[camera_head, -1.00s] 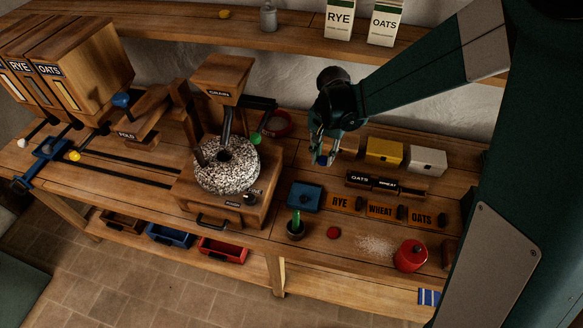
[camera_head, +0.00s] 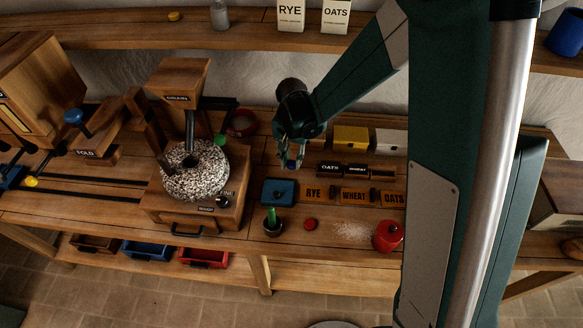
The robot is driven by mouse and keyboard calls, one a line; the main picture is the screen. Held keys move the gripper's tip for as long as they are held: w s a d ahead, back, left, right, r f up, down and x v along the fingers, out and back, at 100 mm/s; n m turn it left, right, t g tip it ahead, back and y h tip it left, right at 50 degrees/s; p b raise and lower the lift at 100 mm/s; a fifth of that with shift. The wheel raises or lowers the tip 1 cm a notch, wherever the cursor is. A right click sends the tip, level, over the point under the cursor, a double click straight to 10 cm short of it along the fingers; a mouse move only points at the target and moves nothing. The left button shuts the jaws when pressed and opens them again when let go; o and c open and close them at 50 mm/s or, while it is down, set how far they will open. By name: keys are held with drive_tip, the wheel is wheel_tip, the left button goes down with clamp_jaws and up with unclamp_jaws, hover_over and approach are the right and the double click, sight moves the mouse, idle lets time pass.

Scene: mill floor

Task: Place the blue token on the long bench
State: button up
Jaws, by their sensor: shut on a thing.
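My gripper (camera_head: 291,161) hangs over the long bench (camera_head: 100,209), behind the blue square box. It is shut on a small blue token (camera_head: 291,166), of which only a little shows between the fingertips. The token is held above the bench top; the exact gap is hard to tell. The wooden bench runs across the whole view, partly hidden on the right by my arm.
The front left of the bench is bare.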

sight(292, 163)
drive_tip(key=shift+f, duration=0.1)
drive_tip(key=shift+f, duration=1.95)
drive_tip(key=shift+f+b, duration=0.2)
drive_tip(key=shift+b, duration=0.15)
drive_tip(key=o, duration=0.7)
drive_tip(key=shift+r+p, duration=0.25)
drive_tip(key=shift+p, duration=0.05)
drive_tip(key=shift+r, duration=5.95)
drive_tip(key=shift+d+r, duration=0.1)
